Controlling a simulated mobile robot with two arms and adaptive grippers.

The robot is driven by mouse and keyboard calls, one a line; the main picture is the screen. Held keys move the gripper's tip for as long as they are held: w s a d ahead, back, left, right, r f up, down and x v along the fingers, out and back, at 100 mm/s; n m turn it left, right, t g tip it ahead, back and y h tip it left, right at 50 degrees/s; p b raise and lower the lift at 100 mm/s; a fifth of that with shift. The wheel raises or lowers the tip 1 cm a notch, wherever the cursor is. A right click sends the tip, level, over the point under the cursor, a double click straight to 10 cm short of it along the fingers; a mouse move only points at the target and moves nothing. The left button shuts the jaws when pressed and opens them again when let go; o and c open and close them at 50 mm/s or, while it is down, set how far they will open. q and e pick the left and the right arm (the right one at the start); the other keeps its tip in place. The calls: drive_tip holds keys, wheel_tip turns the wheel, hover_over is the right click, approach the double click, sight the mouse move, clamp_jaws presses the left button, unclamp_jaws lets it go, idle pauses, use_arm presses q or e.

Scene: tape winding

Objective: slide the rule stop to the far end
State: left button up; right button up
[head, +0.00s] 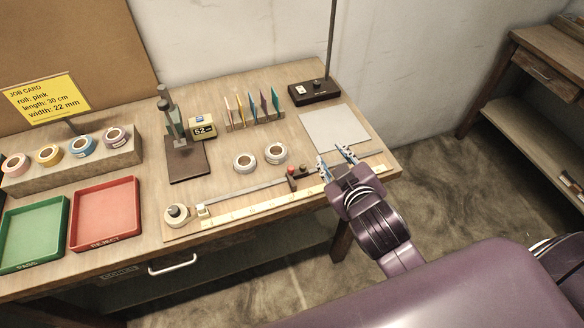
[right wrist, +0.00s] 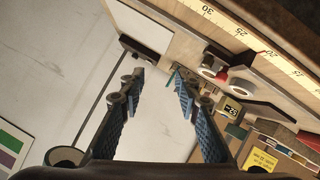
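The cream rule (head: 262,207) runs along the front of the bench on a wooden board; its numbers show in the right wrist view (right wrist: 240,32). A small pale block (head: 202,211) sits at the rule's left end, beside a tape roll (head: 177,214). A red-topped piece (head: 291,173) stands behind the rule, right of its middle. I cannot tell for certain which of these is the stop. My right gripper (head: 334,159) is open and empty above the rule's right end; its parted fingers also show in the right wrist view (right wrist: 158,78). My left gripper is out of view.
A metal bar (head: 245,190) lies behind the rule. Two white rolls (head: 245,162) and a grey plate (head: 334,128) lie farther back. A green tray (head: 33,235) and a red tray (head: 104,213) are at the left. The bench's right edge is near my right gripper.

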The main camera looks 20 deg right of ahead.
drive_tip(key=w+a+r+n+t+y, duration=0.2)
drive_tip(key=a+r+n+t, duration=0.1)
drive_tip(key=r, duration=0.4)
drive_tip(key=w+a+r+n+t+y, duration=0.2)
drive_tip(key=r+n+t, duration=0.1)
drive_tip(key=r, duration=0.4)
drive_tip(key=w+a+r+n+t+y, duration=0.2)
drive_tip(key=w+a+r+n+t, duration=0.1)
drive_tip(key=r, duration=0.5)
drive_tip(key=s+a+r+n+g+y, duration=0.3)
drive_tip(key=s+a+n+g+y, duration=0.15)
drive_tip(key=a+n+y, duration=0.45)
drive_tip(key=s+a+r+n+g+y, duration=0.25)
drive_tip(key=a+n+g+y, duration=0.35)
drive_tip(key=n, duration=0.6)
drive_tip(key=n+g+h, duration=0.8)
drive_tip(key=n+h, duration=0.3)
drive_tip(key=h, duration=0.5)
approach(292, 168)
drive_tip(key=p+x, duration=0.1)
drive_tip(key=x, duration=0.7)
drive_tip(key=shift+f, duration=0.1)
